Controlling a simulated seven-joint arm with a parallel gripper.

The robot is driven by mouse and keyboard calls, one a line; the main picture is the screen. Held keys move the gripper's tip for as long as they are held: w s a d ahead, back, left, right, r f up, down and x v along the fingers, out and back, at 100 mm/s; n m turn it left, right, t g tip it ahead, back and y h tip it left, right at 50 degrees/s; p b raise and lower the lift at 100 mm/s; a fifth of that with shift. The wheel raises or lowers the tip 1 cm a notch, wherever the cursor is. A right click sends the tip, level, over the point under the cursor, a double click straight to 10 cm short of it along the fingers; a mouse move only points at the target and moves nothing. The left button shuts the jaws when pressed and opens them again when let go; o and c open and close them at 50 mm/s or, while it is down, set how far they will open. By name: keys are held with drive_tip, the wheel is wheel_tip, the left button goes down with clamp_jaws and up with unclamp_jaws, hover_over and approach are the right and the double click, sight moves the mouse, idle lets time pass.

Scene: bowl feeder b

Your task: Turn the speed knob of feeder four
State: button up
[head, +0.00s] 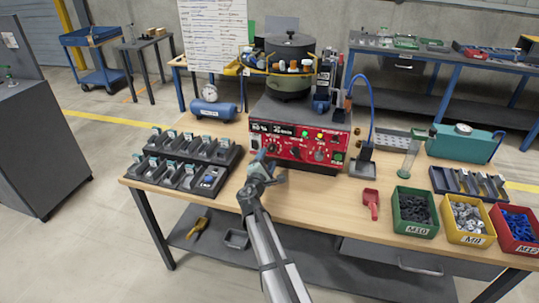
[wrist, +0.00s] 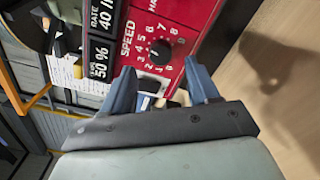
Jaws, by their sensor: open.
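The speed knob (wrist: 160,50) is a small black round knob on the feeder's red control panel (wrist: 188,15), with the word SPEED and a number dial around it. In the head view, a dark knob (head: 271,148) sits at the left of the red panel (head: 305,150), below the dark display. My gripper (wrist: 158,70) is open, with its two blue fingers apart and the knob showing between and beyond their tips. The fingers do not clasp it. In the head view, my gripper (head: 264,167) is just in front of the panel's lower left. No feeder number is readable.
A rack of dark trays (head: 185,160) is left of my gripper. A red scoop (head: 371,203) and labelled bins (head: 414,212) are at right. The wooden bench (head: 310,195) is bare in front of the panel.

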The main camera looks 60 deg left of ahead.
drive_tip(key=v, duration=0.8)
drive_tip(key=shift+s+d, duration=0.25)
